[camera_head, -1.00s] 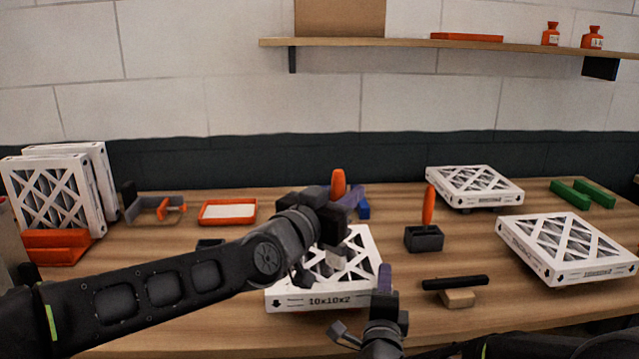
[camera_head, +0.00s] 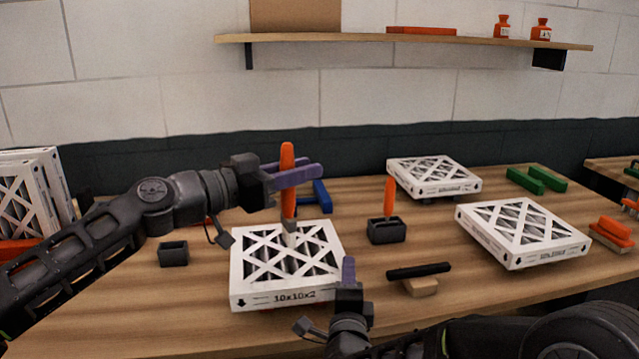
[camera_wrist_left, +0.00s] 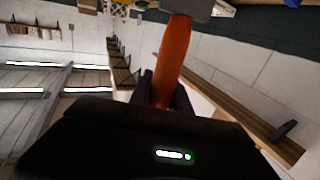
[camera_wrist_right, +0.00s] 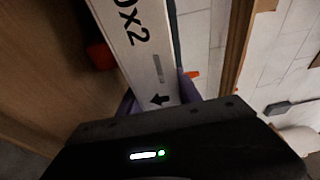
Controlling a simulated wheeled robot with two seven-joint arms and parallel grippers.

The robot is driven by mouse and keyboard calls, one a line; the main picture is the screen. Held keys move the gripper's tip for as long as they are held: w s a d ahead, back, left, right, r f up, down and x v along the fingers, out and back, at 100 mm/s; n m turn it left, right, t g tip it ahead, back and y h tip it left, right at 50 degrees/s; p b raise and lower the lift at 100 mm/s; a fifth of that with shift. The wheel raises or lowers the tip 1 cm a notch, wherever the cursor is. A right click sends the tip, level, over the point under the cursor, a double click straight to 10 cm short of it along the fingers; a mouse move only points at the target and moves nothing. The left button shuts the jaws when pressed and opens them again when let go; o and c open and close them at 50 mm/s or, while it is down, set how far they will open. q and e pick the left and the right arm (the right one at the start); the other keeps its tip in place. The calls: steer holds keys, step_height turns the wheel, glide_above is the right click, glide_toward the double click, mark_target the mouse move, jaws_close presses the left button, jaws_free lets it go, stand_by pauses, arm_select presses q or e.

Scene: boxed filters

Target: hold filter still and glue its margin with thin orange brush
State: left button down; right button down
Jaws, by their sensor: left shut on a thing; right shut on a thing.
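A white boxed filter marked 10x10x2 (camera_head: 262,299) lies flat near the front middle of the table. My right gripper (camera_head: 348,270) is shut on its front right corner, and the filter's printed side (camera_wrist_right: 135,45) fills the gap between the fingers in the right wrist view. My left gripper (camera_head: 297,177) is shut on the orange handle of a brush (camera_head: 288,160). The brush hangs upright with its pale tip over the filter's top; I cannot tell if the tip touches. The orange handle (camera_wrist_left: 172,55) also shows in the left wrist view.
A dark holder with another orange-handled brush (camera_head: 389,196) stands right of the filter. A black bar on a wooden block (camera_head: 420,287) lies close by. Two more filters (camera_head: 434,188) (camera_head: 522,262) lie at right. An empty dark holder (camera_head: 173,253) stands left.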

mark_target(293, 212)
arm_select(q)
steer(key=shift+f, duration=0.1)
stand_by(0.3)
steer(key=shift+f, duration=3.7)
steer(key=shift+w+d, duration=0.5)
steer(key=shift+d, duration=3.15)
steer(key=a, duration=0.5)
steer(key=s+a, duration=0.1)
steer(key=a, duration=0.1)
steer(key=shift+a, duration=0.25)
step_height(293, 212, up, 8)
steer(key=shift+f, duration=0.15)
steer(key=shift+d, duration=0.1)
arm_select(e)
steer(key=c, duration=0.7)
jaws_free()
steer(key=shift+c, duration=0.2)
